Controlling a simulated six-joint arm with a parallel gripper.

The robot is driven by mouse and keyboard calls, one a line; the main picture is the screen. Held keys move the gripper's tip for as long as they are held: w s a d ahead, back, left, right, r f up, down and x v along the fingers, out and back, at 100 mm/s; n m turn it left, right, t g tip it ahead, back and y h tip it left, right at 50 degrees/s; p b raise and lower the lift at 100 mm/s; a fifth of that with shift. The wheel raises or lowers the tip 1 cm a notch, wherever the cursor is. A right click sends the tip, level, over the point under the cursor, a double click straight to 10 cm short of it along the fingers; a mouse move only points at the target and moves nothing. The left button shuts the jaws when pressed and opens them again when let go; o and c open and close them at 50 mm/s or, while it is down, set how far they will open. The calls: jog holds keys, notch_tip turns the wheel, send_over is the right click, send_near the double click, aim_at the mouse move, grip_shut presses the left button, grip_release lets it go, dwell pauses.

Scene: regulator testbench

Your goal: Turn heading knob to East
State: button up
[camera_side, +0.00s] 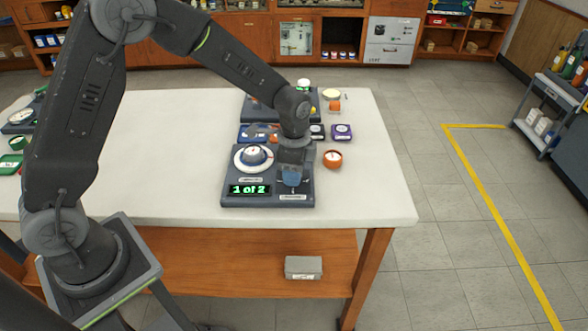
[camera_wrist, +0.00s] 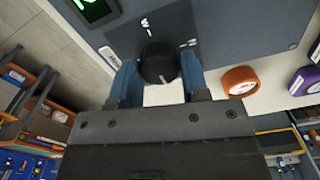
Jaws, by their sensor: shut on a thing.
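A white round dial (camera_side: 240,163) with a dark blue centre knob sits on the panel's left half. My gripper (camera_side: 292,180) points down over the right half. In the wrist view, my blue fingers (camera_wrist: 160,75) are shut on a black knob (camera_wrist: 160,60), one on each side. The knob carries a pale pointer mark. White marks and a small label show beside it, too small to read surely. In the side view my gripper mostly hides this knob.
An orange round container (camera_side: 333,160) stands just right of the panel. Another dark panel (camera_side: 257,108) stands farther back. The white bench top (camera_side: 375,190) is clear at right.

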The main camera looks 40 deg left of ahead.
jog(key=o, duration=0.9)
jog(key=shift+r, duration=0.15)
notch_tip(320, 180, up, 14)
jog(key=shift+f, duration=0.2)
jog(key=s+a+r+n+t, duration=0.25)
jog(key=s+r+n, duration=0.35)
jog(key=s, duration=0.5)
jog(key=s+n+t, duration=0.1)
jog(key=s, duration=0.3)
jog(key=s+a+n+t, duration=0.1)
jog(key=s+n, duration=0.1)
jog(key=s, duration=0.2)
jog(key=s+n+t, duration=0.1)
jog(key=s+n, duration=0.1)
jog(key=s, duration=0.2)
jog(key=shift+a+r, duration=0.15)
jog(key=shift+r, duration=0.05)
